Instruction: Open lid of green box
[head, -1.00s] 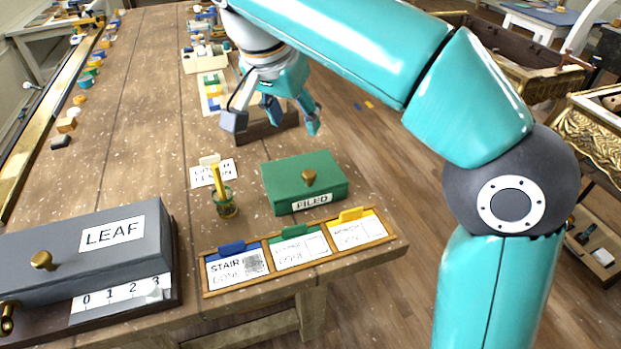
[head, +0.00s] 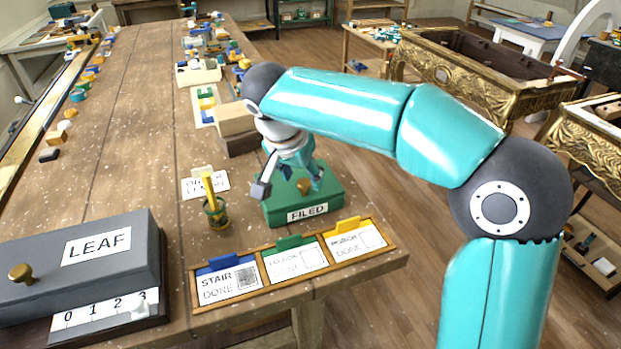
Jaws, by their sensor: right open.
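The green box (head: 290,209) with a "FILED" label sits on the wooden table, its lid closed. A small brass knob (head: 304,186) stands on the lid. My right gripper (head: 288,190) hangs pointing down over the box, its fingers spread on either side of the knob. One finger is at the lid's left edge and another is right of the knob. Whether any finger touches the lid I cannot tell. The gripper hides the back of the lid. My left gripper is not in view.
A grey "LEAF" box (head: 140,255) stands at the front left. A card tray (head: 256,292) lies in front of the green box. A wooden block (head: 236,119) stands behind.

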